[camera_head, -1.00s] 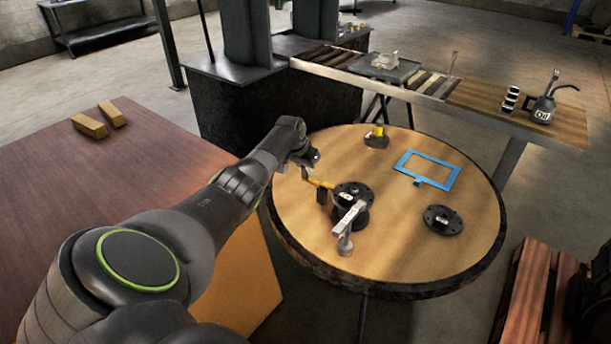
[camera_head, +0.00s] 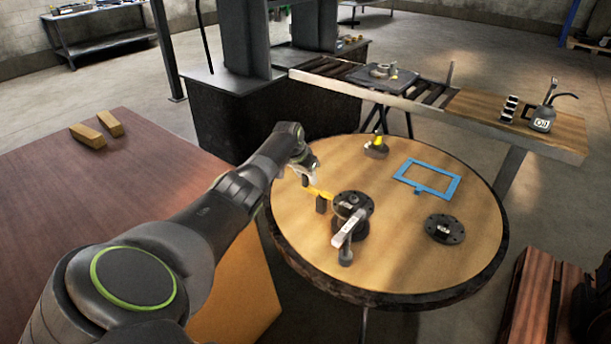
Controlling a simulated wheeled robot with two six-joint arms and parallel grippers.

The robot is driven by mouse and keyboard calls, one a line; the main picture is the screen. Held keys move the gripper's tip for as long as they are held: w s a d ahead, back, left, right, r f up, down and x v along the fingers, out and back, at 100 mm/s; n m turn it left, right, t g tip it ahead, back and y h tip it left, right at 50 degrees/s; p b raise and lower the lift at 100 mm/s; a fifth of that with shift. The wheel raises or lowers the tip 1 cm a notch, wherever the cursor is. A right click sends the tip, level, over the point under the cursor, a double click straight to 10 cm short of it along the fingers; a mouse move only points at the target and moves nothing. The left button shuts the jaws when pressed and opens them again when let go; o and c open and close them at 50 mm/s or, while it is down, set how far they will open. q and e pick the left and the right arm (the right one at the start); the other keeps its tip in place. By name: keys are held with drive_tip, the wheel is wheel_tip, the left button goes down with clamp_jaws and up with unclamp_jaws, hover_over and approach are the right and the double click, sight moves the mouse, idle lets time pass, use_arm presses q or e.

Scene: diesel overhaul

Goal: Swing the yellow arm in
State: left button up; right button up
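The yellow arm (camera_head: 319,192) is a short bar on the round wooden table. Its right end meets a black round fixture (camera_head: 352,203) and its left end points toward my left gripper. A small dark block (camera_head: 320,206) sits just below the bar. A light grey lever (camera_head: 346,231) also lies across the fixture. My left gripper (camera_head: 313,173) is close above the outer left end of the yellow arm. Its fingers are small and partly hidden by my wrist, so I cannot tell whether they touch the bar or are open. My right gripper is not in view.
The round table (camera_head: 400,270) also bears a blue frame (camera_head: 453,187), a black flange (camera_head: 445,229) and a yellow-topped part (camera_head: 376,148). A brown table (camera_head: 150,175) with two wooden blocks stands left. A roller bench with an oil can (camera_head: 541,118) runs behind.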

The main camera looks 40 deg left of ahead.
use_arm(q)
drive_tip(key=shift+r, duration=0.15)
drive_tip(key=v, duration=1.7)
drive_tip(key=shift+p, duration=0.45)
